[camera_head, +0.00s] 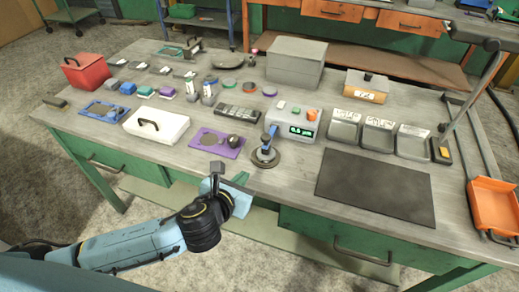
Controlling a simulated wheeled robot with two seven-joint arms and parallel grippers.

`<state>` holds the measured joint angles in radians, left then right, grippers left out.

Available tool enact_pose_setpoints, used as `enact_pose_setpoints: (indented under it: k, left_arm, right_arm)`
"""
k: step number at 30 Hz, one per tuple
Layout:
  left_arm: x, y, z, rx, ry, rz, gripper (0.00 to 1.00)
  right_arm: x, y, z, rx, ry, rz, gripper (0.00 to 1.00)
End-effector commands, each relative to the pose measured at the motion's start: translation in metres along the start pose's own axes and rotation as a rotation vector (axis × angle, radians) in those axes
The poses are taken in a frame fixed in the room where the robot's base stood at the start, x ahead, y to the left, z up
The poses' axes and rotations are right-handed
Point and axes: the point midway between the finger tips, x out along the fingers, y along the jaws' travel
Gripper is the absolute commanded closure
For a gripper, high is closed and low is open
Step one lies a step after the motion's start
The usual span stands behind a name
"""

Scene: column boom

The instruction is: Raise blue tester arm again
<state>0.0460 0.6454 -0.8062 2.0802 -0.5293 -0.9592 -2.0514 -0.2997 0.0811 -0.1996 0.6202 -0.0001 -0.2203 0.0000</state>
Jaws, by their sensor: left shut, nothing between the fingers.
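The blue tester arm (268,138) rises steeply from a round dark base (265,158) near the front middle of the bench. Its top leans a little to the right. A grey tester box (296,123) with a green display, a green button and an orange knob stands just behind it. My left gripper (216,170) is shut and empty. It is at the bench's front edge, to the left of and nearer than the blue arm, and apart from it. My right gripper is out of view.
A purple tray (204,147) lies left of the tester base, and a white lidded box (157,137) is farther left. A dark mat (376,187) lies to the right. Grey bins (379,132) stand behind the mat, and an orange tray (495,205) is at the right edge.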

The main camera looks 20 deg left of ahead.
Motion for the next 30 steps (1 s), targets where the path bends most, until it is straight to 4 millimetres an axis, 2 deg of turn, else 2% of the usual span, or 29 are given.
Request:
enact_pose_setpoints:
  k: [5,10,23,27,30]
  left_arm:
    - [0.001,0.000,0.000,-0.004,0.001,0.001,1.00]
    - [0.015,0.000,-0.001,-0.006,0.001,0.003,1.00]
    - [0.100,0.000,-0.001,-0.008,0.001,0.003,1.00]
    - [0.105,0.001,0.022,-0.009,-0.002,0.001,1.00]
    - [0.107,0.001,0.031,-0.009,0.001,0.001,1.00]
  right_arm:
    - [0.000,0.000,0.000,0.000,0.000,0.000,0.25]
    - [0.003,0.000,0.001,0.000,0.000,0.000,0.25]
    - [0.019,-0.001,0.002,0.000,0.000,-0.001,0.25]
    - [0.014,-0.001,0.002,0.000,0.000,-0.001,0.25]
    - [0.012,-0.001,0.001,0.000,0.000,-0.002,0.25]
